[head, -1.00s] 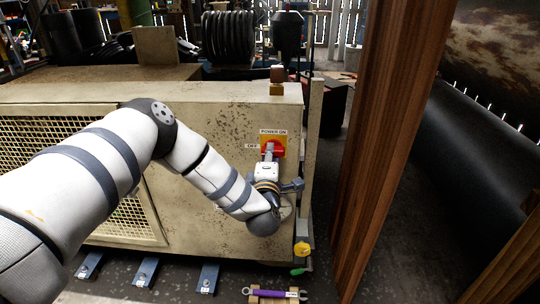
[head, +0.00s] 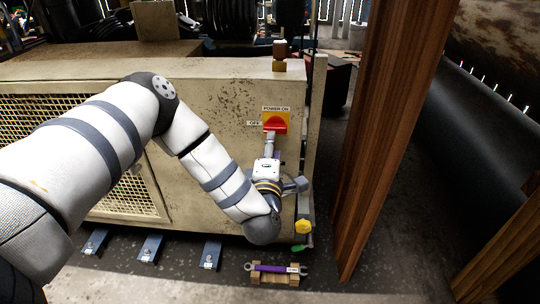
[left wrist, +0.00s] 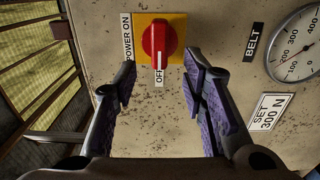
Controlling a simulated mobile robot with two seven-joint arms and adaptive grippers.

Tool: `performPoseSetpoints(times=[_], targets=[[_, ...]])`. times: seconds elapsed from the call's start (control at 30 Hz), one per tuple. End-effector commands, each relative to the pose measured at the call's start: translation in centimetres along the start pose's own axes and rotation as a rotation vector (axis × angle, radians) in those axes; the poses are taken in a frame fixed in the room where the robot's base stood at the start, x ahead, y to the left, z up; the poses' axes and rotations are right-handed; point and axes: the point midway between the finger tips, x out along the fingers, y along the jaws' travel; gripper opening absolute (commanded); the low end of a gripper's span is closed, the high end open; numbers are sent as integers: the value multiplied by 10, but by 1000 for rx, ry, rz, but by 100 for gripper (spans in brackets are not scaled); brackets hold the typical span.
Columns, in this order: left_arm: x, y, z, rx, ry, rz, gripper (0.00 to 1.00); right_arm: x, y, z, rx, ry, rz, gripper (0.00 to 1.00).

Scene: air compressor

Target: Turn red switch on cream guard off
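The red switch (head: 275,123) sits on a yellow plate on the cream guard (head: 200,108). "POWER ON" is printed above it and "OFF" to its left in the head view. In the left wrist view the red knob (left wrist: 159,40) shows a white mark that points down at the "OFF" label (left wrist: 159,75). My left gripper (head: 270,139) is just below the switch in the head view. In the left wrist view its purple-padded fingers (left wrist: 159,68) are spread apart, with nothing between them and the knob beyond the tips. My right gripper is not in view.
A round gauge (left wrist: 296,45) and a "SET 300 N" label (left wrist: 269,112) are on the guard. A wooden post (head: 375,130) stands to the right. A purple-handled wrench (head: 275,268) lies on wooden blocks on the floor.

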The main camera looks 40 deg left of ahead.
Motion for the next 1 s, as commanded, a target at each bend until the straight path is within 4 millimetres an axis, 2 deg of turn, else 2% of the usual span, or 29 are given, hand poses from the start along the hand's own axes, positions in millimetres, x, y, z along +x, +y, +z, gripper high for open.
performPoseSetpoints(times=[0.1, 0.23, 0.77, 0.87, 0.97, 1.0], targets=[[-28, -1, 1, 0, -3, -3, 38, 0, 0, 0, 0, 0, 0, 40], [-46, -1, 0, 0, -1, -2, 38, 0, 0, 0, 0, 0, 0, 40], [-54, -4, 4, 16, -19, -17, 38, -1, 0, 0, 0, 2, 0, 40], [-80, -32, 26, 153, -159, -139, 38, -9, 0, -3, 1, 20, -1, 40], [-145, -86, 48, 436, -437, -357, 38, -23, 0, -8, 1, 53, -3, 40], [-178, -109, 48, 563, -562, -444, 38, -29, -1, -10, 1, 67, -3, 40]])
